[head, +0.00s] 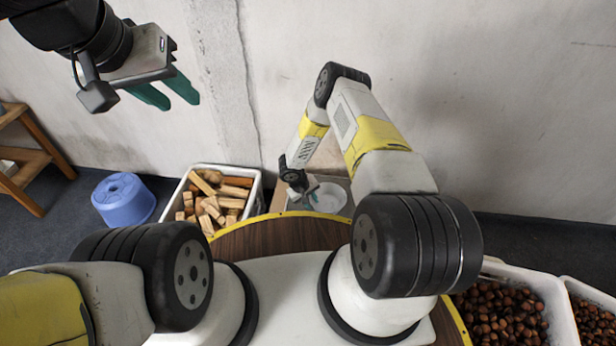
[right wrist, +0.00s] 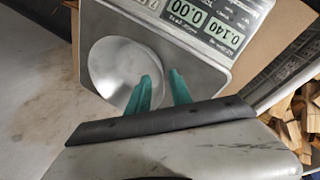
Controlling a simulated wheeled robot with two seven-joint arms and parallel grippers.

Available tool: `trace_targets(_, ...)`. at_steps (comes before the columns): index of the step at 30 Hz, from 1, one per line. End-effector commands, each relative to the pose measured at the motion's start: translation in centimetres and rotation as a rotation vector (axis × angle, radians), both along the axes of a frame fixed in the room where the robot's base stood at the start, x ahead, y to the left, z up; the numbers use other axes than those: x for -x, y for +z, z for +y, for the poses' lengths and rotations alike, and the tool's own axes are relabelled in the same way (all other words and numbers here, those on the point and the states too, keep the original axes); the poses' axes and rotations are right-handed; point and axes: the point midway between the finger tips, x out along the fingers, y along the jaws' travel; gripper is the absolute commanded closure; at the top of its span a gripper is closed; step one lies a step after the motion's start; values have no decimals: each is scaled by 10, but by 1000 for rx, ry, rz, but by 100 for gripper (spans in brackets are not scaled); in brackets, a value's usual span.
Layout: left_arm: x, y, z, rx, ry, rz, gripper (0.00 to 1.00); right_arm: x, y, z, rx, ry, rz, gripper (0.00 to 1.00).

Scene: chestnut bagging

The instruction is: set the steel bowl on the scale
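The steel bowl (right wrist: 118,66) is a shiny round dish resting on the scale (right wrist: 205,72). The scale's display shows 0.140 and 0.00. In the head view the bowl (head: 330,198) is a pale round shape beyond the table edge. My right gripper (right wrist: 162,88) is open, with a gap between its green fingers at the bowl's near right rim. One finger overlaps the bowl and the other is just outside it; contact is unclear. In the head view the right gripper (head: 305,194) is beside the bowl. My left gripper (head: 168,92) is open and empty, high at upper left.
A white crate of wood blocks (head: 253,196) stands left of the scale, with a blue stool (head: 124,198) further left. A wooden rack (head: 38,160) is at the far left. Chestnut crates (head: 549,290) stand at lower right. A wall (head: 520,110) rises behind.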

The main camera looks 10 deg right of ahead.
Motion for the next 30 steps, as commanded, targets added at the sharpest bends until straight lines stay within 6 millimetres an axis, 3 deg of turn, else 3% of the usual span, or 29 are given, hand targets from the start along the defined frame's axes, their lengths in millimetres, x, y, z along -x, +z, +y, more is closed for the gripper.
trace_targets(6,0,0,0,0,0,0,64,5,44,13,2,2,-1,74)
trace_targets(14,0,0,0,0,0,0,64,7,73,19,3,-2,-3,74)
trace_targets(17,0,0,0,0,0,0,64,-3,97,14,9,-12,-16,74)
trace_targets(20,0,0,0,0,0,0,64,-17,141,3,21,-29,-35,74)
trace_targets(24,0,0,0,0,0,0,64,-30,222,-18,32,-68,-66,74)
trace_targets(30,0,0,0,0,0,0,64,-25,333,-43,24,-129,-104,74)
